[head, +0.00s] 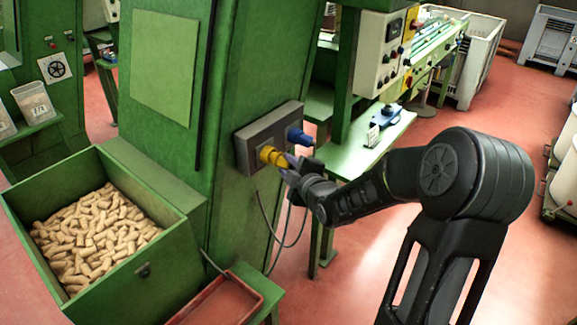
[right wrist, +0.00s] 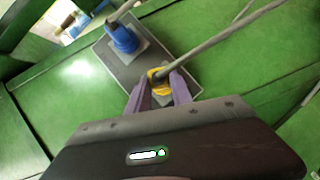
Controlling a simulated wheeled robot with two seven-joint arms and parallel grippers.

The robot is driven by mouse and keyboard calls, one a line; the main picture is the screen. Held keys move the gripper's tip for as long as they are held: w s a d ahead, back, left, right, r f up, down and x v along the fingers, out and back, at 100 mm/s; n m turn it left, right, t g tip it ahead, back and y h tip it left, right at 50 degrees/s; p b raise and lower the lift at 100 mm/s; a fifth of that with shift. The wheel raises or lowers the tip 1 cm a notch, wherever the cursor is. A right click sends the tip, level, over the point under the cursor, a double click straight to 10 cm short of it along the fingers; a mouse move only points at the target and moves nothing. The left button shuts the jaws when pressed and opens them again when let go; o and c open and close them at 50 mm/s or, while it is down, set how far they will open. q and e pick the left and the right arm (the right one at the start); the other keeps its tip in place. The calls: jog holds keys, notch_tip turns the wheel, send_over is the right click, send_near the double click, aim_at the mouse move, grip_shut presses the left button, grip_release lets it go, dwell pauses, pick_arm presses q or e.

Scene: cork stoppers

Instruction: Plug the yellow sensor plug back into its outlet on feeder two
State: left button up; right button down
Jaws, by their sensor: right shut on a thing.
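The yellow plug (head: 272,156) is at the grey outlet box (head: 243,151) on the side of the green machine. My right gripper (head: 290,165) is shut on the plug. In the right wrist view the yellow plug (right wrist: 158,80) sits between the two purple-grey fingers (right wrist: 159,92), in front of the outlet box (right wrist: 118,68). A grey cable (right wrist: 215,42) runs from it to the upper right. I cannot tell how deep the plug sits in its outlet. My left gripper is not in view.
A blue plug (head: 299,136) sits in the same box, close beside the yellow one. Cables (head: 270,235) hang below. A green bin (head: 160,240) of corks and a red tray (head: 222,302) stand at the lower left. A green table (head: 372,150) is behind.

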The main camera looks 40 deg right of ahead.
jog(key=shift+w+a+b, duration=0.2)
jog(key=shift+w+b, duration=0.3)
jog(key=shift+w, duration=0.3)
dwell(0.4)
jog(key=c, duration=1.1)
grip_release()
jog(key=shift+o, duration=0.2)
jog(key=b+v, duration=0.1)
jog(key=v, duration=0.7)
jog(key=shift+b, duration=0.35)
